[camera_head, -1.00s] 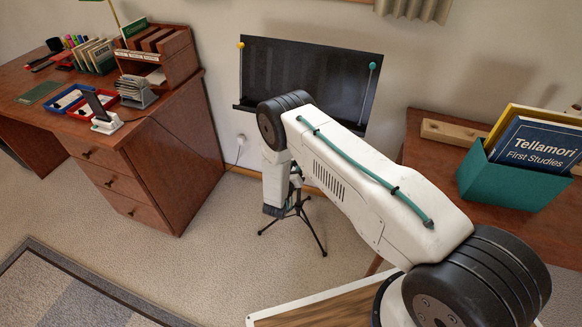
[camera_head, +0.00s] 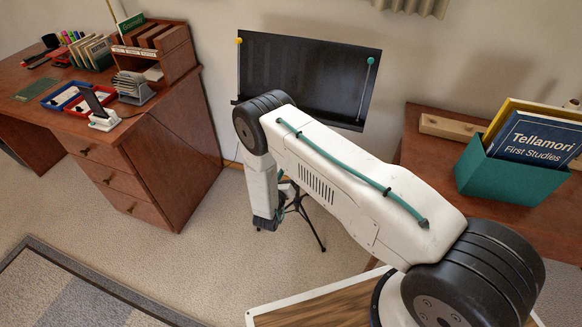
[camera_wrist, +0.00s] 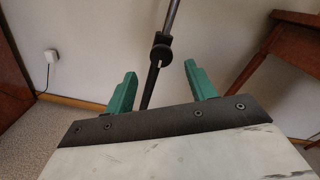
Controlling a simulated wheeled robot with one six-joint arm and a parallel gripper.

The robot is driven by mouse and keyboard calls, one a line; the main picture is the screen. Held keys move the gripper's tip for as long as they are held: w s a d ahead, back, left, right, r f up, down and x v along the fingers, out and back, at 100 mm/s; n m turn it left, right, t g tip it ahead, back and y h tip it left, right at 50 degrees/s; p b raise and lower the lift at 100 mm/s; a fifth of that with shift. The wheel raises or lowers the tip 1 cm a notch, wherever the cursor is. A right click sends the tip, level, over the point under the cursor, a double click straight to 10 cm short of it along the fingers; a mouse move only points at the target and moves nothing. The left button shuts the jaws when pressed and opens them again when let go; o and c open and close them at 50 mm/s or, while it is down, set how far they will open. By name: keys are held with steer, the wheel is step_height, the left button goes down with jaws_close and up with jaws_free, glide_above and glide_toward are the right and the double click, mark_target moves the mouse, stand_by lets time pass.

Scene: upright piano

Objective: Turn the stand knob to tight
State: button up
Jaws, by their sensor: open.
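The music stand has a wide black desk (camera_head: 310,75) against the wall and thin tripod legs (camera_head: 315,230), with its middle hidden behind my arm in the head view. In the wrist view its dark pole (camera_wrist: 172,20) runs down between my fingers. The stand knob (camera_wrist: 161,51) is a round black collar-like piece on the pole with a small pale mark. My gripper (camera_wrist: 160,73) has two green fingers, open and apart, one on each side of the pole. The knob appears just beyond the fingertips, and I see no contact. In the head view my gripper is mostly hidden.
A wooden desk (camera_head: 190,150) with drawers stands left of the stand. A brown table (camera_head: 425,150) with a teal book box (camera_head: 510,185) stands to the right. A wall socket (camera_wrist: 51,56) is left in the wrist view. Carpet between is clear.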

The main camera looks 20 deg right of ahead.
steer(key=shift+s+a, duration=0.3)
steer(key=shift+s, duration=0.1)
steer(key=shift+c, duration=0.3)
